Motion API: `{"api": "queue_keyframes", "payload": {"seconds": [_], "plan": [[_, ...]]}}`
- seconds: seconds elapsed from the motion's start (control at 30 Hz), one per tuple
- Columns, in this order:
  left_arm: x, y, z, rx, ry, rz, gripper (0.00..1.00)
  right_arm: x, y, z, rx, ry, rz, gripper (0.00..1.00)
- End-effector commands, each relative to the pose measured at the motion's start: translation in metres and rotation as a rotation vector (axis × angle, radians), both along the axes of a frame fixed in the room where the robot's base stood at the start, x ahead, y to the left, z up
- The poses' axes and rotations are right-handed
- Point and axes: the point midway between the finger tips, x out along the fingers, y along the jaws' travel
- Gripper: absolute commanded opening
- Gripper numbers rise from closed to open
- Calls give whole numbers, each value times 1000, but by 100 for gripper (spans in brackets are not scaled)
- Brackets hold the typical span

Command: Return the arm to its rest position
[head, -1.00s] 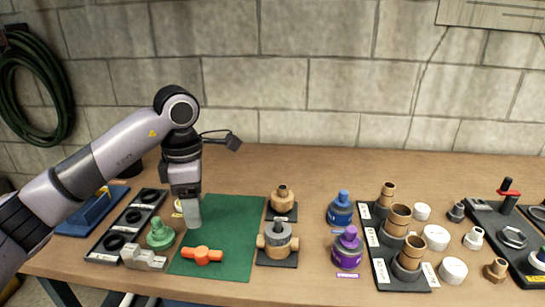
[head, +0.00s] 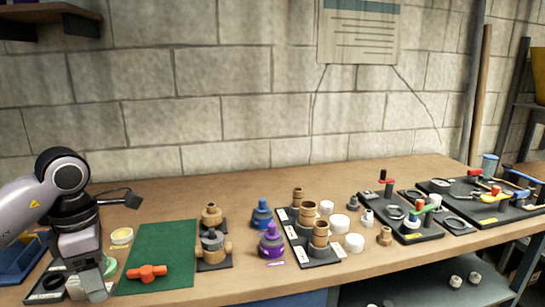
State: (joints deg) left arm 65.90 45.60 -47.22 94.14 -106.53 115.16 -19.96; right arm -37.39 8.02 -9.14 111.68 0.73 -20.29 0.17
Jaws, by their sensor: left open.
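My left arm comes in from the left edge in the head view. My left gripper (head: 95,285) points down over the left end of the workbench, in front of a green fitting (head: 108,266) that it partly hides. It is open, and I see nothing held in it. My right gripper is not in view.
A green mat (head: 166,245) with an orange handle (head: 147,272) lies right of the gripper. The back strip is mostly clear.

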Motion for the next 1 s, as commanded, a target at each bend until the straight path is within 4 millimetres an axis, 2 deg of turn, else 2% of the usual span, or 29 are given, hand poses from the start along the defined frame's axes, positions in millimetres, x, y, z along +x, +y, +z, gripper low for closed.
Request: {"api": "queue_keyframes", "payload": {"seconds": [0.03, 0.1, 0.3, 0.4, 0.5, 0.6, 0.73, 0.83, 0.93, 1.0], "plan": [[-3, -21, -16, -76, 18, -26, 59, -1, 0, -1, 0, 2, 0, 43], [-9, -52, -33, -206, 39, -53, 59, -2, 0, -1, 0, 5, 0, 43], [-36, -143, -62, -626, 126, -55, 59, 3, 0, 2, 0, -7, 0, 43], [-53, -188, -63, -879, 198, 4, 59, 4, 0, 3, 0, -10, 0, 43], [-66, -224, -54, -1140, 281, 115, 59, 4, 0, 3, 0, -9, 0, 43], [-72, -247, -41, -1386, 374, 273, 59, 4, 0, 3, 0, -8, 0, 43], [-67, -255, -27, -1671, 501, 551, 59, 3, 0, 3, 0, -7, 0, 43], [-55, -246, -28, -1854, 601, 816, 59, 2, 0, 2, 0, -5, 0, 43], [-43, -228, -41, -1995, 701, 1125, 59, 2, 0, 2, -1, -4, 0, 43], [-36, -210, -60, -2066, 767, 1365, 59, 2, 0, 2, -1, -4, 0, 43]]}}
